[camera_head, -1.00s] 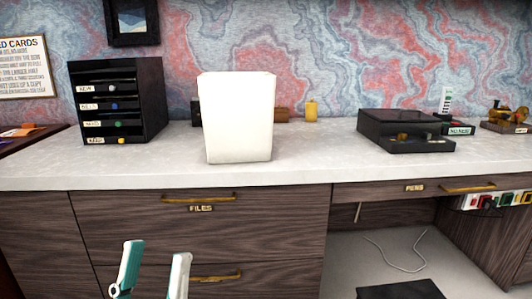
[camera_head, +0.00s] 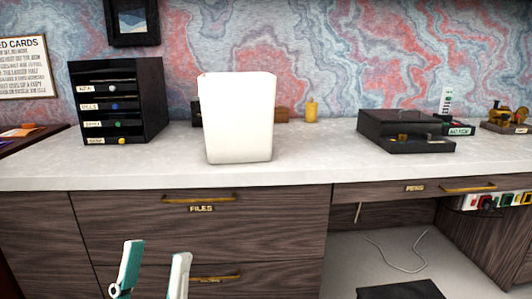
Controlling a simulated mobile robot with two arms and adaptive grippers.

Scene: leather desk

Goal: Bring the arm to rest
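My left gripper (camera_head: 153,268) shows at the bottom left of the head view, in front of the wooden drawer fronts and below the desk top. Its two teal and white fingers point up and stand apart, with nothing between them. The rest of the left arm is below the picture edge. My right gripper is not in view.
A white bin (camera_head: 238,118) stands on the pale desk top (camera_head: 310,160). A black labelled drawer unit (camera_head: 140,100) is to its left. A black box (camera_head: 400,130) is at the right. Drawer handles (camera_head: 198,198) stick out from the front. A cable lies in the open knee space.

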